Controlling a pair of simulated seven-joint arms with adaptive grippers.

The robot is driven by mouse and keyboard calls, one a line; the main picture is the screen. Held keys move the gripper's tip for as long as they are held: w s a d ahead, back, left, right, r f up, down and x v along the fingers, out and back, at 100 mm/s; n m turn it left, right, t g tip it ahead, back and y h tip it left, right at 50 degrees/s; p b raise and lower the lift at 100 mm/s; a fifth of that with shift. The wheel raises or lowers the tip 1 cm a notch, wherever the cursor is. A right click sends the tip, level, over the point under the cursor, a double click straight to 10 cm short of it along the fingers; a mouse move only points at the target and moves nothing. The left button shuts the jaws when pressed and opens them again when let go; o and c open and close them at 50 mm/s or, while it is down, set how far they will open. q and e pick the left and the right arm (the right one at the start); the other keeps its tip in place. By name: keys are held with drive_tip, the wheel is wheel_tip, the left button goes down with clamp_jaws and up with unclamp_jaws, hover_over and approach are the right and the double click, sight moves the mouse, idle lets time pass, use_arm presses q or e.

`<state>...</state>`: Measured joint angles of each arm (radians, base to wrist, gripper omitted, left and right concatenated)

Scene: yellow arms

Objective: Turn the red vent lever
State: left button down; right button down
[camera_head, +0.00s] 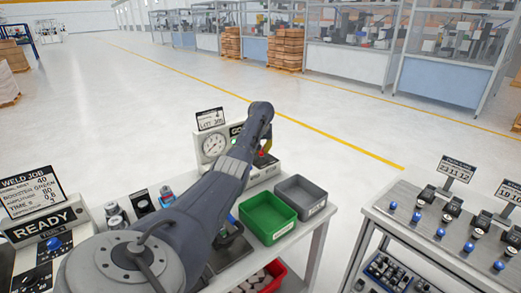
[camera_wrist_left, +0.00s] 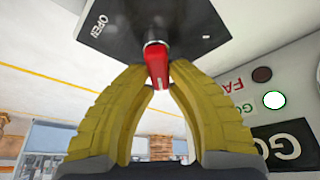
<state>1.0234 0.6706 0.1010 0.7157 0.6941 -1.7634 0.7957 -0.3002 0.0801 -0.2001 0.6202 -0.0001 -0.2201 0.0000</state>
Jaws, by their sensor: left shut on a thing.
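The red vent lever (camera_wrist_left: 157,66) hangs from a metal pivot on a dark plate (camera_wrist_left: 125,27) marked "OPEN" in the left wrist view. My left gripper (camera_wrist_left: 163,72) has its two yellow fingers on either side of the lever, closed on it near the tips. In the head view my left arm reaches across the bench, and the left gripper (camera_head: 265,146) shows only in part at the gauge box (camera_head: 220,150). A small bit of the red lever (camera_head: 262,154) shows there; my wrist hides most of it. My right gripper is not in view.
A green bin (camera_head: 266,214) and a grey bin (camera_head: 301,193) stand on the bench near the gauge box. A "READY" box (camera_head: 45,228) and a weld job sign (camera_head: 36,192) are at the left. A second table (camera_head: 400,222) with several blue-knobbed devices stands at right.

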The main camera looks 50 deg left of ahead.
use_arm(q)
drive_tip(key=shift+d+f+m, duration=0.1)
drive_tip(key=shift+m, duration=0.4)
drive_tip(key=c, duration=1.3)
unclamp_jaws()
drive_tip(key=shift+w, duration=0.1)
drive_tip(key=shift+v, duration=6.05)
